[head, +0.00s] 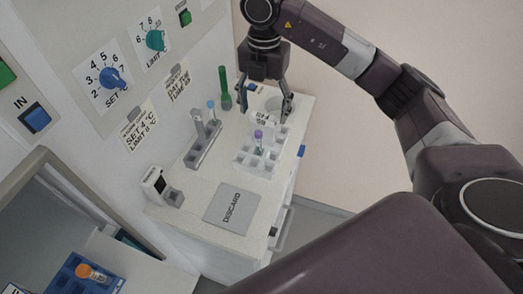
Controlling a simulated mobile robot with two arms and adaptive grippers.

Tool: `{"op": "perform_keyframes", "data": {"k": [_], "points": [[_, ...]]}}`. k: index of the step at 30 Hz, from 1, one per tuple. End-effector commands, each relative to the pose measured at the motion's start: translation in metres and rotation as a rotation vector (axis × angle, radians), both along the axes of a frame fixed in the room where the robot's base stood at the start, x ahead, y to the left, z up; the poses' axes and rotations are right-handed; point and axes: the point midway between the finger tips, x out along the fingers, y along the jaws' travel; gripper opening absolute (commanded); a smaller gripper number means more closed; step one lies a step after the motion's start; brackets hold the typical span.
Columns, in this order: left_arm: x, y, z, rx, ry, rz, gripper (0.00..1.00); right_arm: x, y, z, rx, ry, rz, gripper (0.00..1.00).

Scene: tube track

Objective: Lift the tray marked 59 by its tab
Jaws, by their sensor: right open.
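My left gripper is out of view.
A grey rack (205,147) holds a blue-capped tube. A green tube (224,88) stands against the wall. A grey DISCARD mat (231,208) and a small black-and-white device (154,182) are nearer. A dial panel (112,78) rises at left.

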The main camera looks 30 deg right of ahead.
Motion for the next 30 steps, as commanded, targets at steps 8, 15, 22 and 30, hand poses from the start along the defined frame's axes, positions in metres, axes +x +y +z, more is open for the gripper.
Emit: {"op": "perform_keyframes", "data": {"k": [8, 15, 22, 30], "points": [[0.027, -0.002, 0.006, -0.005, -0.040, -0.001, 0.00, -0.001, 0.001, -0.024, 0.001, 0.003, -0.001, 0.67], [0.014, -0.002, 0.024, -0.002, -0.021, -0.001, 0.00, -0.004, 0.005, -0.050, 0.000, 0.006, 0.001, 0.67], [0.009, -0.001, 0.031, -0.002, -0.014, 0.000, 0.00, -0.004, 0.006, -0.079, 0.000, 0.001, -0.001, 0.67], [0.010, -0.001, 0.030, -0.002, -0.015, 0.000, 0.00, -0.004, 0.006, -0.082, -0.001, -0.001, 0.000, 0.64]]}}
